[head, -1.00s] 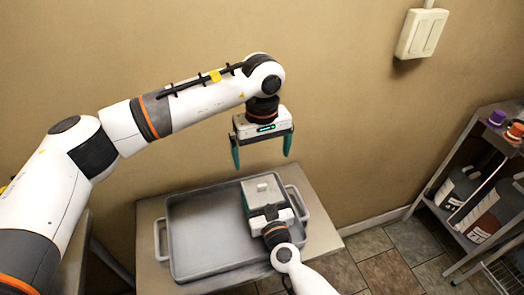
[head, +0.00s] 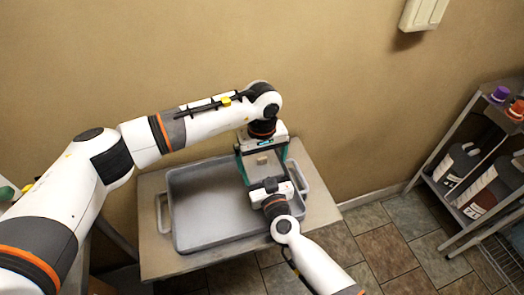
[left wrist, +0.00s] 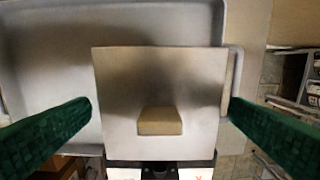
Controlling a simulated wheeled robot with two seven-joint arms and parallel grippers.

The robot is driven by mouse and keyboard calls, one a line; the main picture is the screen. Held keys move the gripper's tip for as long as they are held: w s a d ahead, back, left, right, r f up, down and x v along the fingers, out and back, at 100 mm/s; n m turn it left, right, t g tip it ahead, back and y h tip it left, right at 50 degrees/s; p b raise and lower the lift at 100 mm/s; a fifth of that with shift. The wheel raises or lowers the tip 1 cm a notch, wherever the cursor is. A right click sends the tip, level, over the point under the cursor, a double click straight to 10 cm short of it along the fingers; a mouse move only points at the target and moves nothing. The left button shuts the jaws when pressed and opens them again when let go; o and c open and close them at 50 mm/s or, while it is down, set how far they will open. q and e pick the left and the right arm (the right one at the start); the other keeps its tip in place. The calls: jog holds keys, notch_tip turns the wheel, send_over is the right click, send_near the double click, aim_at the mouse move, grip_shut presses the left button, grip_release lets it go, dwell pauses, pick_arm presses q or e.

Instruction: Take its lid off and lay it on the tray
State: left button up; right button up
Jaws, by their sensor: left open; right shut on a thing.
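A grey square bucket (head: 262,172) stands in the right part of the grey tray (head: 205,215). Its flat lid (left wrist: 125,75) is on top, with a small block knob (left wrist: 160,121) that also shows in the head view. My left gripper (head: 262,176) points down over the lid. Its green fingers are open, one on each side of the knob and wide apart from it. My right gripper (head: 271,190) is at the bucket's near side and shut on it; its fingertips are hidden.
The left part of the tray is bare. The tray has raised walls and end handles (head: 161,212) and lies on a small table (head: 152,255). A shelf rack (head: 470,150) with bottles stands at the right. A wall is close behind.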

aim_at(262, 158)
pick_arm(q)
jog(key=shift+c, duration=0.3)
jog(key=c, duration=0.9)
jog(key=shift+r, duration=0.15)
jog(key=shift+r, duration=0.9)
jog(key=shift+r, duration=2.05)
pick_arm(e)
jog(key=o, duration=1.4)
